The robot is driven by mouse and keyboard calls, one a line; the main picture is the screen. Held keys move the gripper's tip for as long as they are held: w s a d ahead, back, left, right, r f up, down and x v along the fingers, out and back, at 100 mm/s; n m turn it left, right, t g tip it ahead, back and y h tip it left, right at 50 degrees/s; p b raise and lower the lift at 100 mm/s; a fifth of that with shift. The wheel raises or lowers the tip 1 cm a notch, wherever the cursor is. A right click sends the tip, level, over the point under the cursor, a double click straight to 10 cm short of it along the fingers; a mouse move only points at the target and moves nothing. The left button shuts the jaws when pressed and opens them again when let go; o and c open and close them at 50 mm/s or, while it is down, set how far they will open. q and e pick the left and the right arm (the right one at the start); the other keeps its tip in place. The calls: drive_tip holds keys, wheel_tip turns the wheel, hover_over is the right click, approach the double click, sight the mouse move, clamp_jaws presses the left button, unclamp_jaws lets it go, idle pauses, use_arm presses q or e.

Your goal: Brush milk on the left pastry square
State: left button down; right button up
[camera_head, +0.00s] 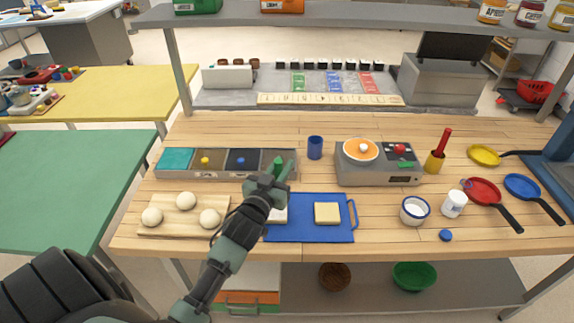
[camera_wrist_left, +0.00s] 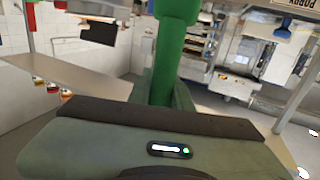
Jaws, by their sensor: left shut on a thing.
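My left gripper (camera_head: 268,185) is shut on a green-handled tool (camera_head: 278,163), probably the brush; its handle also fills the upper middle of the left wrist view (camera_wrist_left: 175,55). The tool's lower end is hidden, so I cannot tell what it touches. The gripper is over the near edge of the sectioned bin, behind the blue board (camera_head: 310,236). The left pastry square (camera_head: 281,215) lies on the board, mostly hidden by my arm. The right pastry square (camera_head: 327,212) is in full view. A white bowl with a blue rim (camera_head: 415,211) holds something white, possibly milk. My right gripper is not in view.
A board with several dough balls (camera_head: 185,201) lies at left. A sectioned bin (camera_head: 225,175), a blue cup (camera_head: 315,147) and a scale with an orange bowl (camera_head: 378,175) stand behind. A white jar (camera_head: 453,204), a blue lid (camera_head: 445,235) and several pans (camera_head: 482,191) are at right.

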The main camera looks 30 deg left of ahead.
use_arm(q)
wheel_tip(320, 180, up, 7)
drive_tip(key=p, duration=0.7)
drive_tip(key=a, duration=1)
idle(0.3)
